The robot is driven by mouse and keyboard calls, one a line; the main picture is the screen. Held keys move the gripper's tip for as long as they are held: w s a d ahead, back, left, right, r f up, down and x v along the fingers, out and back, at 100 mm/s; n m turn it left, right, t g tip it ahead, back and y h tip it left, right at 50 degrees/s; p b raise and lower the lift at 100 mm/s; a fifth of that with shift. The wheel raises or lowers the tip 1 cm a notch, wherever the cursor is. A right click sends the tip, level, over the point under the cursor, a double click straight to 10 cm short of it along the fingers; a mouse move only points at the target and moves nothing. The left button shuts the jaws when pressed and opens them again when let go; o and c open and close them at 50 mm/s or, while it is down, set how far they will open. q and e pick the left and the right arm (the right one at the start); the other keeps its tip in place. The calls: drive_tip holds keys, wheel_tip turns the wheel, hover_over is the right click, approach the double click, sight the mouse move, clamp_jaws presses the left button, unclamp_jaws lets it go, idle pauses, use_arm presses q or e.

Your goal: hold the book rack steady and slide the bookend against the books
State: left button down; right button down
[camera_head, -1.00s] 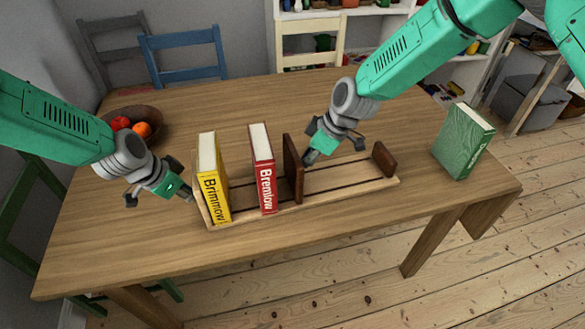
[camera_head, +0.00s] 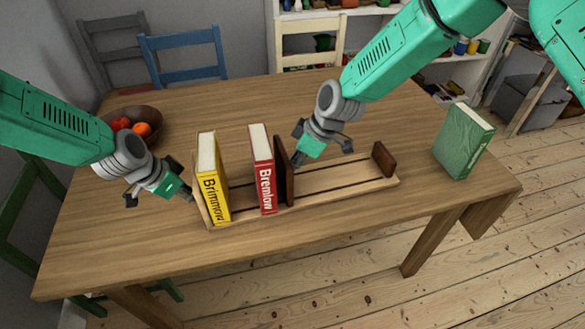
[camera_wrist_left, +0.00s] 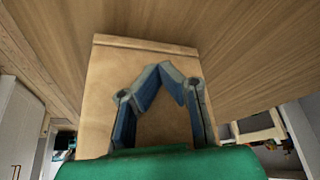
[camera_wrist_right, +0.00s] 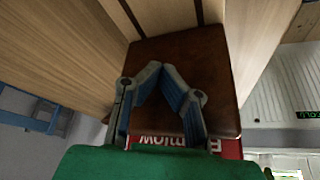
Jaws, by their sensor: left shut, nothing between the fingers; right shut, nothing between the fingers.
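The wooden book rack (camera_head: 345,187) lies on the table. A yellow book (camera_head: 213,188) stands at its left end and a red book (camera_head: 264,182) stands apart to the right. The dark brown bookend (camera_head: 285,175) stands close beside the red book; I cannot tell if they touch. My right gripper (camera_head: 298,157) is shut and empty at the bookend's right face, which fills much of the right wrist view (camera_wrist_right: 195,65). My left gripper (camera_head: 190,193) is shut and empty at the rack's left end panel, seen in the left wrist view (camera_wrist_left: 110,85).
A dark brown end block (camera_head: 384,160) stands at the rack's right end, with bare rack between it and the bookend. A green book (camera_head: 463,142) stands on the table (camera_head: 310,245) at right. A fruit bowl (camera_head: 147,117) is at back left. Chairs stand behind.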

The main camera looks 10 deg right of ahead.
drive_tip(key=shift+a+r, duration=0.1)
drive_tip(key=shift+a, duration=0.8)
idle(0.5)
drive_tip(key=shift+s+a, duration=0.1)
drive_tip(key=shift+a, duration=1.9)
drive_tip(key=shift+s+a, duration=0.1)
drive_tip(key=shift+a, duration=1.9)
idle(0.3)
drive_tip(key=shift+a, duration=0.65)
drive_tip(key=shift+d, duration=0.15)
